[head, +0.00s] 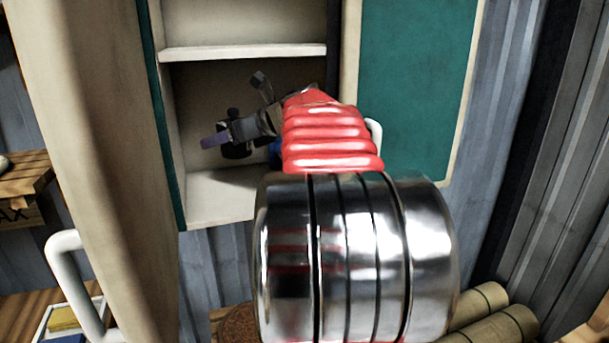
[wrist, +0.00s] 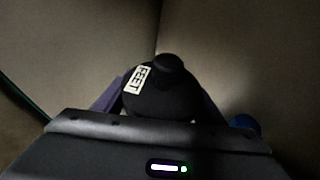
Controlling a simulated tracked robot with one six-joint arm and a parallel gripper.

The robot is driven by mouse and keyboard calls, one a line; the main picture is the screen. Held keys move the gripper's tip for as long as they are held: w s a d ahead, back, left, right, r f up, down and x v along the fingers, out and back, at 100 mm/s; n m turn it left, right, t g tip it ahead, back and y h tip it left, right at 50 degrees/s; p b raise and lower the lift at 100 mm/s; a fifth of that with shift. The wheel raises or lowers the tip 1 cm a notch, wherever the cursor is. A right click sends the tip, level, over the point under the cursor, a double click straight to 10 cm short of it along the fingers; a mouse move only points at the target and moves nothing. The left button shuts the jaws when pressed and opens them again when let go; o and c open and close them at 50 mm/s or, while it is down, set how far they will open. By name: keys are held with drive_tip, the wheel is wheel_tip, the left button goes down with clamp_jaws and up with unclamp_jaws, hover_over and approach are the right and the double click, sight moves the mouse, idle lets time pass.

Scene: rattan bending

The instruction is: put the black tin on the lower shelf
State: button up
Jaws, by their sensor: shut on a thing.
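The black tin (wrist: 170,92) has a dark knob-like top and a white lettered label. My gripper (wrist: 157,103) is shut on it, with a purple finger showing at its left side. In the head view the black tin (head: 236,152) is inside the open cabinet, over the lower shelf (head: 222,196) and below the upper shelf (head: 243,52). My gripper (head: 237,118) partly covers it there. I cannot tell whether the tin's base touches the shelf.
A blue object (head: 275,153) stands to the right of the tin, mostly hidden by my arm; it also shows in the wrist view (wrist: 245,124). Open cabinet doors stand at left (head: 95,130) and right (head: 415,90). The front left of the lower shelf is bare.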

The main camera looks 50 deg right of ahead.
hover_over(230, 188)
drive_tip(key=shift+f, duration=3.1)
drive_tip(key=shift+f, duration=1.9)
drive_tip(key=o, duration=1.3)
